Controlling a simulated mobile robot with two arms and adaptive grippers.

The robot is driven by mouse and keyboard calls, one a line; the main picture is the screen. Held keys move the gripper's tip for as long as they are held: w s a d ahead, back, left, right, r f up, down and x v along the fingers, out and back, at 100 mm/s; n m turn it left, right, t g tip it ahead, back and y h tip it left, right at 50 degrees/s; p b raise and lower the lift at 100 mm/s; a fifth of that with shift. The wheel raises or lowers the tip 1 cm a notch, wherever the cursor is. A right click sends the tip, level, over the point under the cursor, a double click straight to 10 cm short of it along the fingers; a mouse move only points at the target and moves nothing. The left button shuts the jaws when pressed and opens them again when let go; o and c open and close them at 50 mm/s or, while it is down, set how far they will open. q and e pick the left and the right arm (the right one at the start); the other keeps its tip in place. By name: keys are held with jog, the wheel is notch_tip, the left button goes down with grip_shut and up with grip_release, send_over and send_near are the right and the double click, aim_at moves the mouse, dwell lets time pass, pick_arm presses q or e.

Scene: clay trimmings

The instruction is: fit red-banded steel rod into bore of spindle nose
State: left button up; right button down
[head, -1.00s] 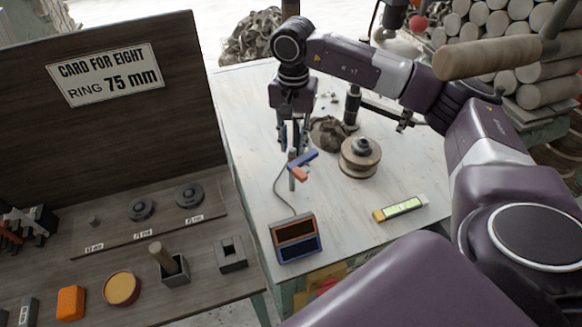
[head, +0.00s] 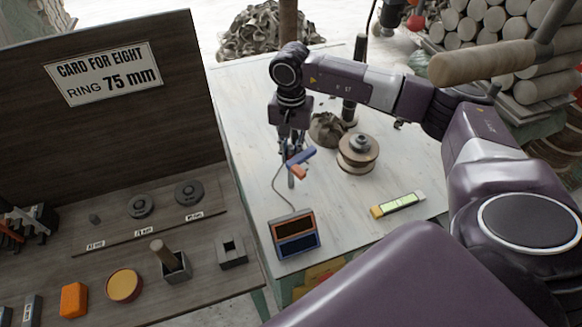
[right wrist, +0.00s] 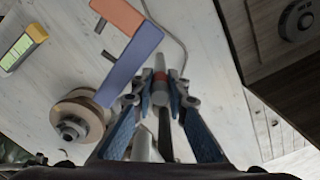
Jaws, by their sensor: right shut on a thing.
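My right gripper (head: 288,152) points down over the pale table. In the right wrist view its blue fingers (right wrist: 160,100) are shut on a steel rod (right wrist: 160,88) with a red band near its far end. The rod's lower end also shows below the gripper in the head view (head: 291,180). A round wooden-looking flanged piece with a grey steel hub (head: 359,146) stands to the right. My left gripper is out of view.
A two-window orange-and-blue box (head: 297,235) with a cable stands at the table's front left. A yellow-ended level (head: 398,205) lies to the right. A crumpled brown lump (head: 326,129) sits behind. A dark bench (head: 215,290) with small parts is at left.

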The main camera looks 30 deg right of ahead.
dwell(0.4)
jog(key=shift+r, duration=0.1)
jog(key=shift+r, duration=0.45)
notch_tip(320, 180, up, 19)
jog(key=b, duration=0.2)
jog(key=shift+b, duration=0.3)
